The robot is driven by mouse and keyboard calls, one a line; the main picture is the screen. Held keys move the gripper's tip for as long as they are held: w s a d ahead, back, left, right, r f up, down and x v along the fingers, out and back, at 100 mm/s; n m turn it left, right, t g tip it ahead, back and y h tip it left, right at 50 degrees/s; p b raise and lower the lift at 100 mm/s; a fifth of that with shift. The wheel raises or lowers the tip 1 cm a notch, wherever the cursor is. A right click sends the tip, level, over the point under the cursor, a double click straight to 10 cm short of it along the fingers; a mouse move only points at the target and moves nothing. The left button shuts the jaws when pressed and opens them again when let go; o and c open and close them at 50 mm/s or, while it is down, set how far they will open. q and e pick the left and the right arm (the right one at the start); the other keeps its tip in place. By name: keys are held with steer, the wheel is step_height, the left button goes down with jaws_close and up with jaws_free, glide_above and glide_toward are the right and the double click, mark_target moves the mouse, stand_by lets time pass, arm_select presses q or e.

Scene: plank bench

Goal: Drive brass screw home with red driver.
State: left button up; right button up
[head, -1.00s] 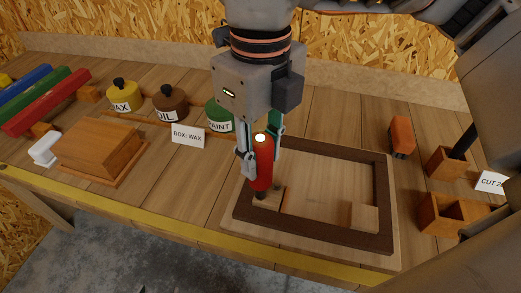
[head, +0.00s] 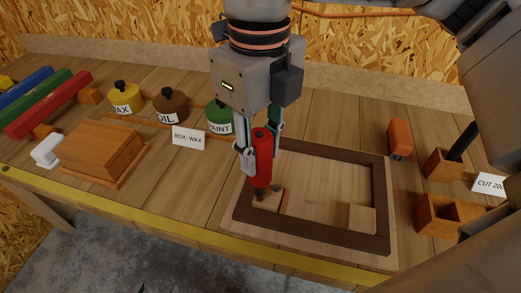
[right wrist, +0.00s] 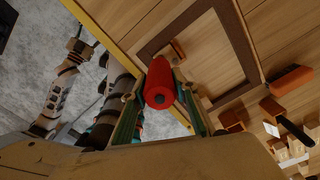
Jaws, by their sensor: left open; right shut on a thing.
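The red driver (head: 262,160) stands upright, tip down, over a small wooden block (head: 268,202) in the near left corner of a dark frame (head: 375,190). My right gripper (head: 260,150) is shut on the driver's handle. The driver also shows end-on between the fingers in the right wrist view (right wrist: 160,85). I cannot make out the brass screw; small dark parts show on the block around the driver's tip. My left gripper is out of the head view. In the right wrist view my left gripper (right wrist: 79,40) shows small at the far left, open, away from the bench.
A second small block (head: 362,218) sits in the frame's right corner. An orange block (head: 400,138) and wooden holders (head: 440,212) stand to the right. WAX, OIL and PAINT pots (head: 170,105), a "BOX: WAX" card (head: 188,138) and a wooden box (head: 102,148) stand left.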

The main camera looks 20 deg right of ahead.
mark_target(260, 135)
steer(key=shift+r+p, duration=1.4)
steer(key=shift+r, duration=1.3)
